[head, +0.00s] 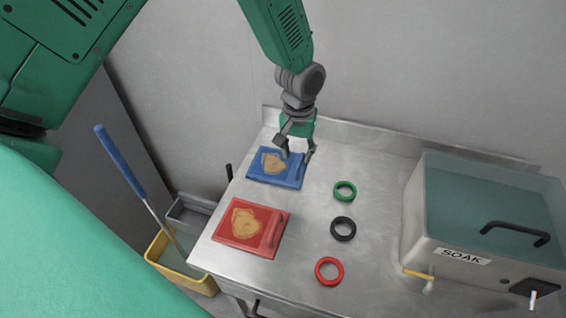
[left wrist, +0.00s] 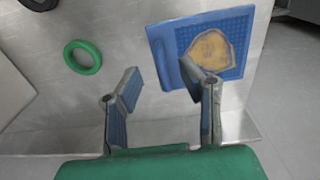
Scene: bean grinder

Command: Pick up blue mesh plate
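The blue mesh plate (head: 268,170) lies flat on the steel table near its back left, with a tan patch on its top and a raised handle along its right edge. My left gripper (head: 298,152) is open above the plate's handle side. In the left wrist view the blue plate (left wrist: 236,62) is at the upper right, and the open fingers of my left gripper (left wrist: 165,82) point toward it. One finger overlaps the plate near its handle (left wrist: 190,70); I cannot tell whether they touch. Nothing is between the fingers. My right gripper is not in view.
A red plate (head: 275,213) lies in front of the blue one. Green (head: 345,183), black (head: 332,229) and red (head: 319,272) rings lie to the right. A box marked SOAK (head: 415,225) stands at the right. A yellow bucket (head: 157,249) is left of the table (head: 300,215).

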